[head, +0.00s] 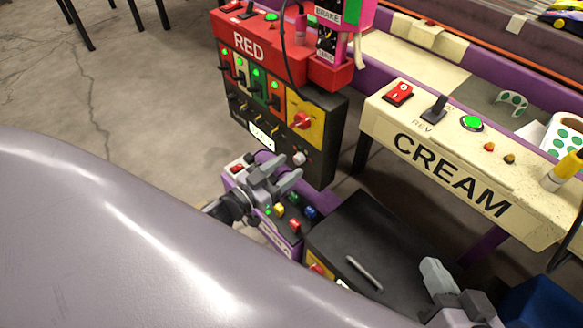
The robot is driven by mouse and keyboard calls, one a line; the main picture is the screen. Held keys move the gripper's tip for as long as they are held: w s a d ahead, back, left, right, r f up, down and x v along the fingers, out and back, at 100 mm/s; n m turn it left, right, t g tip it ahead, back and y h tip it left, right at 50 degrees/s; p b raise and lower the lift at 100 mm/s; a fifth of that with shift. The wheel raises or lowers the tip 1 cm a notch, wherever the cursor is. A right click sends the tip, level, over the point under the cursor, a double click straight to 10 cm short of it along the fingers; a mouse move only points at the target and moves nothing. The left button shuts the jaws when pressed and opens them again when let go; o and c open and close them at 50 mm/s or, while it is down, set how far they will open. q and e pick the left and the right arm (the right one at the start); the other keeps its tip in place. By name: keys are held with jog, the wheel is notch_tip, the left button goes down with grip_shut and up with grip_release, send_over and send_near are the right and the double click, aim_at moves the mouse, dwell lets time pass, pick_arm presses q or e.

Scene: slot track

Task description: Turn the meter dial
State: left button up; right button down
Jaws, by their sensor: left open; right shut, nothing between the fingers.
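The black panel (322,160) under the red "RED" station carries a white meter face (262,135). A small pale round knob (299,158) sits to the right of the meter, low on the panel. I cannot tell for certain whether this knob is the meter dial. My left gripper (286,172) is open and empty, just below and left of the pale knob in the picture. I see no clear contact between them. My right gripper (433,272) is shut and empty at the lower right, over the black box's right side.
A red rotary switch (302,120) on a yellow plate sits above the knob. A purple box (285,222) with coloured buttons lies under my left gripper. A black box with a handle (364,272) stands in front. The cream station (450,170) is at right.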

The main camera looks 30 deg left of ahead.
pick_arm(q)
jog(key=shift+x, duration=1.1)
grip_shut()
